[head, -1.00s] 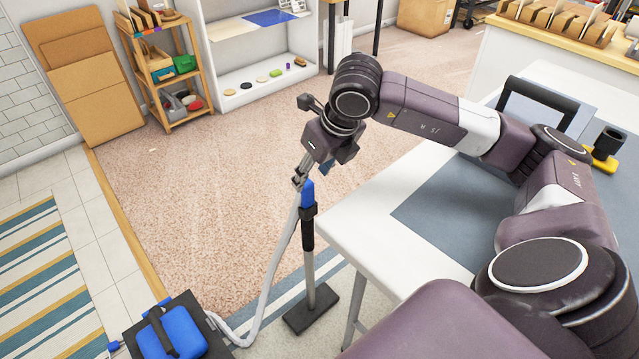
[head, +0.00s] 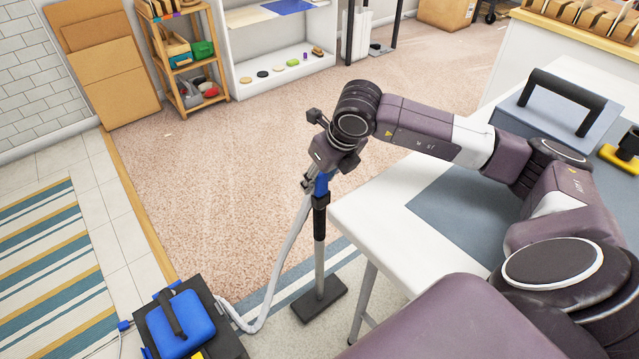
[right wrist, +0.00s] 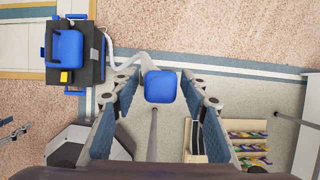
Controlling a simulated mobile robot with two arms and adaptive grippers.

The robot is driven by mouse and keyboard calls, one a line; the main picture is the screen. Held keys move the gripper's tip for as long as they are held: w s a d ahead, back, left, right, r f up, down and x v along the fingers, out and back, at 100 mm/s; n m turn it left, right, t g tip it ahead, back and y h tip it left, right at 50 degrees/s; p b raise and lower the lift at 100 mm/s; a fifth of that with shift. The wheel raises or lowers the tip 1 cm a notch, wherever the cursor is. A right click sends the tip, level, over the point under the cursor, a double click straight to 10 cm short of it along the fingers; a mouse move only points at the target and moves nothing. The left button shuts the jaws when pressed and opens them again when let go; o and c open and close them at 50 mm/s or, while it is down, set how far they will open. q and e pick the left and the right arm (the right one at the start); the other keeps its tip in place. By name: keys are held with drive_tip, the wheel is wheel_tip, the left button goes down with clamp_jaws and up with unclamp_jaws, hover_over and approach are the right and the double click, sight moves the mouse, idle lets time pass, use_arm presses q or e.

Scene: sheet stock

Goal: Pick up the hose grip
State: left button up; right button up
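The hose grip (head: 322,184) is blue on top with a black part below. It sits upright at the top of a thin grey stand (head: 320,255) with a black foot, and a pale hose runs from it. My right gripper (head: 316,182) is over its blue top, pointing down. In the right wrist view, the blue end of the hose grip (right wrist: 160,87) lies between the two open fingers of my right gripper (right wrist: 163,85), with a gap on each side. Its lower part is hidden there. My left gripper is not in view.
The hose leads to a black and blue machine (head: 180,322) on the floor at lower left. A white table (head: 375,215) with a grey mat stands close to the right of the stand. A wooden shelf (head: 184,62) stands at the back left. Carpet between is clear.

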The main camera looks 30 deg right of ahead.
clamp_jaws()
drive_tip(key=shift+r, duration=0.55)
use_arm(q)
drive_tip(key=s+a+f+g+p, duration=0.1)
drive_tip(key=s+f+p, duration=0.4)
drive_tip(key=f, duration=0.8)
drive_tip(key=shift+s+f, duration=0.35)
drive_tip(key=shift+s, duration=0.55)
use_arm(e)
wheel_tip(320, 180, up, 21)
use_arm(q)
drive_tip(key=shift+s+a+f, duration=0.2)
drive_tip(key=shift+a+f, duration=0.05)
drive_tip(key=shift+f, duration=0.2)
use_arm(e)
drive_tip(key=shift+r, duration=0.25)
use_arm(q)
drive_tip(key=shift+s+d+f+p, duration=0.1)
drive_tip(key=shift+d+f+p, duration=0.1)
drive_tip(key=shift+p, duration=0.25)
use_arm(e)
drive_tip(key=shift+r, duration=0.2)
